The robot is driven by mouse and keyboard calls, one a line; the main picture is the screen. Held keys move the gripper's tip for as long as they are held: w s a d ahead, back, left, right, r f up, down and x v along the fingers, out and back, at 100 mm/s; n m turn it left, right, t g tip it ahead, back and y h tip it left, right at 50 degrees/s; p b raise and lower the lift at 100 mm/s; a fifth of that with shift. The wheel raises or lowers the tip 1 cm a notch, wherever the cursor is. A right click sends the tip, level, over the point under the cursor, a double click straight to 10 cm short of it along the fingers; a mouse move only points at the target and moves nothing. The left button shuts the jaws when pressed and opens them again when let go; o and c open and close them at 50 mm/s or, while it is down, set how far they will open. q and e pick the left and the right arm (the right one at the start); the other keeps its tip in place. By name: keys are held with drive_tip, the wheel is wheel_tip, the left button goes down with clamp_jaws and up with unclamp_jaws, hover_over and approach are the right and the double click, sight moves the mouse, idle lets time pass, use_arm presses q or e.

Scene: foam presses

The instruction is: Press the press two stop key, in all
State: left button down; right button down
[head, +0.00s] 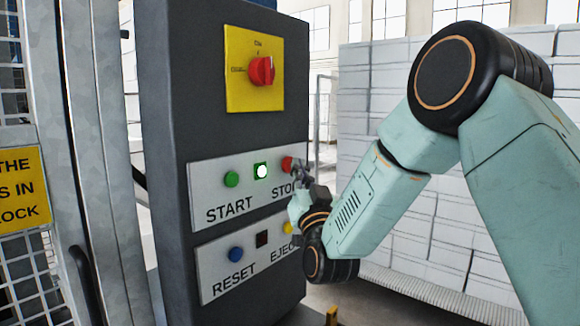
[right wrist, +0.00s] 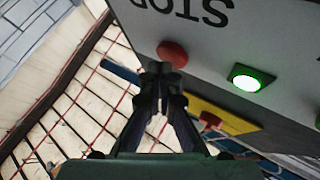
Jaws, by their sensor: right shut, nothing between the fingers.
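The red stop key (head: 287,163) sits above the word STOP on the upper light plate of a dark grey control post (head: 165,120). In the right wrist view the stop key (right wrist: 172,53) shows upside down, just beyond my fingertips. My right gripper (head: 300,172) is at the post's right edge, close by the stop key and partly over its label. In the right wrist view my right gripper (right wrist: 161,70) is shut and empty. I cannot tell whether its tips touch the key. My left gripper is not in view.
A green start key (head: 231,179) and a lit green lamp (head: 262,171) are left of the stop key. Below are a blue reset key (head: 236,254), a dark lamp (head: 262,239) and a yellow eject key (head: 288,228). A red rotary switch (head: 261,71) sits above.

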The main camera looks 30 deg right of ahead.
drive_tip(key=shift+w+a, duration=0.2)
drive_tip(key=shift+w, duration=0.2)
idle(0.7)
drive_tip(key=shift+s+d, duration=0.1)
drive_tip(key=shift+s, duration=0.05)
drive_tip(key=shift+s+d, duration=0.35)
drive_tip(key=shift+s, duration=0.3)
drive_tip(key=s, duration=0.1)
drive_tip(key=s+d, duration=0.1)
drive_tip(key=s, duration=0.2)
drive_tip(key=shift+s+d+p, duration=0.3)
drive_tip(key=shift+d+p, duration=0.1)
idle(0.5)
drive_tip(key=shift+f, duration=0.15)
